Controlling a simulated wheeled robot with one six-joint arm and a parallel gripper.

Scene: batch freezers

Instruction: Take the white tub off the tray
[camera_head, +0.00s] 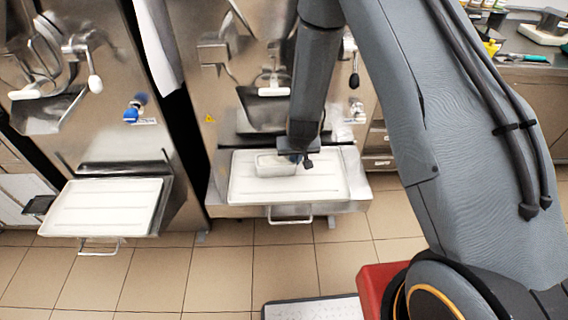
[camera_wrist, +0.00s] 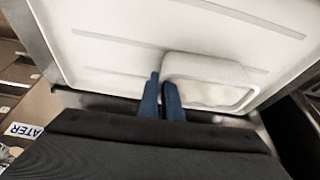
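The white tub (camera_head: 275,164) sits on the white tray (camera_head: 240,190) in front of the middle freezer. It is a small open rectangular container, and in the wrist view the tub (camera_wrist: 212,68) lies just right of my fingers. My gripper (camera_head: 297,158) points down at the tub's right end in the head view. In the wrist view my gripper (camera_wrist: 163,84) shows two blue fingers with a narrow gap, at the tub's near side wall. The wall seems to lie between the fingertips, but whether they press on it is unclear.
A second freezer at the left has an empty white tray (camera_head: 103,207). A handle (camera_head: 290,214) sticks out below the middle tray. A red object (camera_head: 378,285) is near my base. A counter (camera_head: 530,66) with tools stands at the right.

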